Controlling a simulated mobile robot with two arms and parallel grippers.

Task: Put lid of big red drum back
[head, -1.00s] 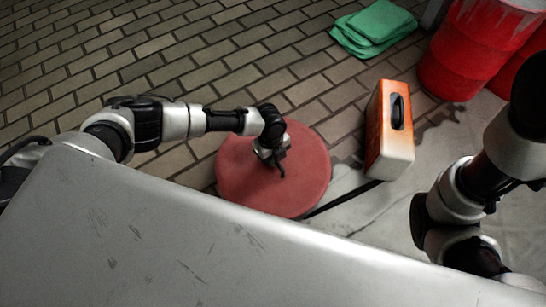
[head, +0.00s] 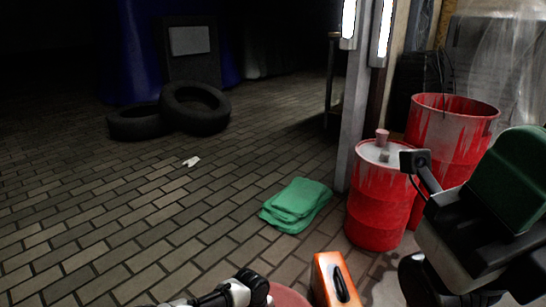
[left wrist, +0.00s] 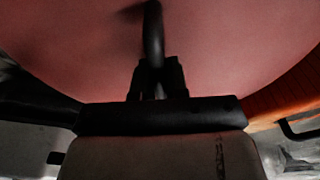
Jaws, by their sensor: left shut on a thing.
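The big red drum (head: 452,135) stands at the right of the head view, its top open and its sides streaked with white. The round red lid (head: 290,297) shows only in part at the bottom edge of the head view. It fills much of the left wrist view (left wrist: 230,50). My left gripper (left wrist: 157,82) is shut on the lid's dark handle (left wrist: 153,35); in the head view only its arm and wrist show. My right arm is raised at the right, in front of the drums; its fingertips cannot be made out.
A smaller red drum (head: 376,210) with a small pinkish object (head: 382,135) on top stands before the big one. An orange and white canister (head: 334,280) is beside the lid. Green cloth (head: 297,204) lies on the floor. Tyres (head: 195,108) lie further back. Left floor is mostly clear.

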